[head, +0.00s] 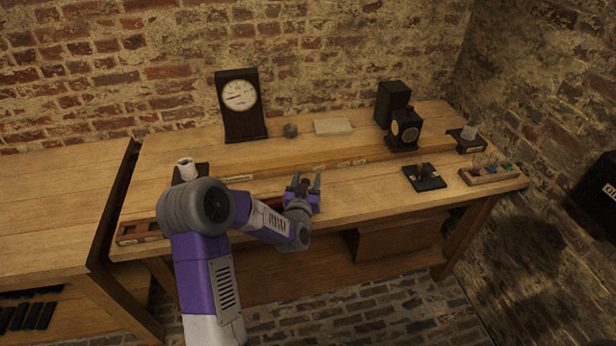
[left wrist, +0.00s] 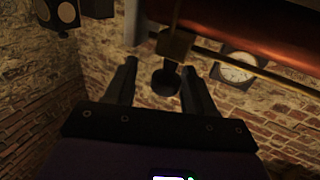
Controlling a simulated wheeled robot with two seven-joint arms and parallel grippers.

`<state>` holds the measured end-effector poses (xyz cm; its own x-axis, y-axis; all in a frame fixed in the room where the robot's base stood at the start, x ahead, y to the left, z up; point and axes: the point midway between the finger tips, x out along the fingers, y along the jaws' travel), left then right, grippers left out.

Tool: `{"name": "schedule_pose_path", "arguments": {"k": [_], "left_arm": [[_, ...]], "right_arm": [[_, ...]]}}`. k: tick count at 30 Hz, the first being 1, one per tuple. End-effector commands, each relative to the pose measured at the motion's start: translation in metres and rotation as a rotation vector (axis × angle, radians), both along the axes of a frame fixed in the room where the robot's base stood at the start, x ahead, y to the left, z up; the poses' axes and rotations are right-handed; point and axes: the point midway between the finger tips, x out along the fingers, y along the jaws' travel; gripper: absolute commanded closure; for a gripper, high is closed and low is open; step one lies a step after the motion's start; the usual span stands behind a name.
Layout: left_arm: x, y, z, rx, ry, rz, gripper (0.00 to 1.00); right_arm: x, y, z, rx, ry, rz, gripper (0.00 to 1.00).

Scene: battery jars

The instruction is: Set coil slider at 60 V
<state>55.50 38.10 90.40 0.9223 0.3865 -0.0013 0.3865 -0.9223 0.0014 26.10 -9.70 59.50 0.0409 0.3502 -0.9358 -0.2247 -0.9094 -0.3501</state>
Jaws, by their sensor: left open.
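My left gripper (head: 303,183) is open over the front of the bench, its fingers pointing to the back wall. In the left wrist view its two fingers (left wrist: 160,67) stand on either side of a dark round knob (left wrist: 165,83). The knob hangs from a brass slider block (left wrist: 174,45) on a brass rod (left wrist: 262,72). I cannot tell whether a finger touches the knob. The copper coil (left wrist: 250,28) runs beside the rod; in the head view my arm hides most of it. A dial meter (head: 240,96) stands upright at the back. My right gripper is out of view.
A dark boxed instrument (head: 404,130) stands at the back right. A small black base (head: 424,178) and a tray of coloured pieces (head: 490,172) are on the right. A pale slab (head: 333,127) lies at the back. A white cylinder (head: 186,169) stands behind my arm.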

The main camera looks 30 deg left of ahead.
Motion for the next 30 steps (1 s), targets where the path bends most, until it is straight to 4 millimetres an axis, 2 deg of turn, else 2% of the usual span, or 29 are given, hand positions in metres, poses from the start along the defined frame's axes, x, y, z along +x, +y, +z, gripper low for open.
{"name": "schedule_pose_path", "arguments": {"k": [6, 12, 30], "left_arm": [[-0.032, -0.014, 0.001, 0.001, 0.001, -0.002, 0.46], [-0.052, -0.022, 0.001, 0.001, 0.000, -0.002, 0.46], [-0.056, -0.024, 0.001, 0.000, -0.001, -0.001, 0.46]], "right_arm": [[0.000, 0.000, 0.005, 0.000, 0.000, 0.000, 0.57], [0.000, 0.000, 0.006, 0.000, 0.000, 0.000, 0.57], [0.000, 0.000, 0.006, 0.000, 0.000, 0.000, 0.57]]}}
